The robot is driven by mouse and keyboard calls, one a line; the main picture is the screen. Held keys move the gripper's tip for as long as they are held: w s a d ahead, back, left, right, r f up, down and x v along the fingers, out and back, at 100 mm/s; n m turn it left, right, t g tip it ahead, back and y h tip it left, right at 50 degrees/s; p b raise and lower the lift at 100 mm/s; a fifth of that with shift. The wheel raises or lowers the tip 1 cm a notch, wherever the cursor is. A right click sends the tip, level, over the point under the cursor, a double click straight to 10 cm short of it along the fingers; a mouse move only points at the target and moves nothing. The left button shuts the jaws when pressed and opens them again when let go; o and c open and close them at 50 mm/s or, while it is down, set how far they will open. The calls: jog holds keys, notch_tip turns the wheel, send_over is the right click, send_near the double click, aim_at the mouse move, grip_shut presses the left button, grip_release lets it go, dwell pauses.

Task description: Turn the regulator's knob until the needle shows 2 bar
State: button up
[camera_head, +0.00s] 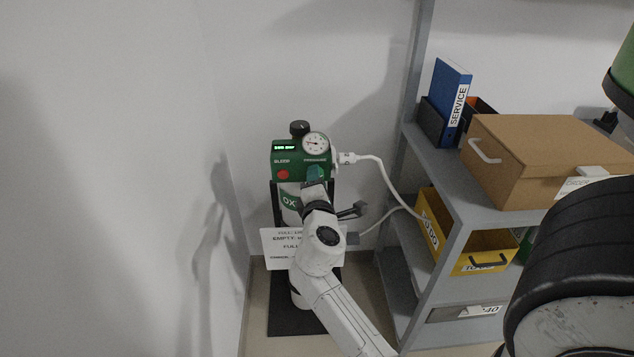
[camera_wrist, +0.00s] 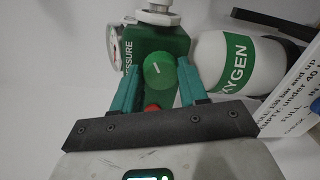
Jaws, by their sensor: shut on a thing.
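The green regulator (camera_head: 299,160) sits on top of an oxygen cylinder (camera_head: 291,205) in the corner. Its round white gauge (camera_head: 315,143) faces me, with a dark needle too small to read. In the wrist view the gauge (camera_wrist: 112,48) is edge-on and unreadable. The green knob (camera_wrist: 158,71) carries a white mark line that is slightly tilted. My gripper (camera_wrist: 157,80) has its teal fingers on either side of the knob, shut on it. In the head view my gripper (camera_head: 316,176) hides the knob on the regulator's front.
A red bleed button (camera_head: 283,174) is left of my gripper, and a black knob (camera_head: 299,128) stands on top. A white hose (camera_head: 380,172) runs right to a grey shelf (camera_head: 447,185). A printed sign (camera_head: 281,248) hangs on the cylinder. A wall is close on the left.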

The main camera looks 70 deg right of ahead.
jog(key=o, duration=1.1)
jog(key=shift+c, duration=0.2)
jog(key=v, duration=1)
jog(key=shift+s+a, duration=0.15)
jog(key=shift+a, duration=0.25)
jog(key=shift+f, duration=0.1)
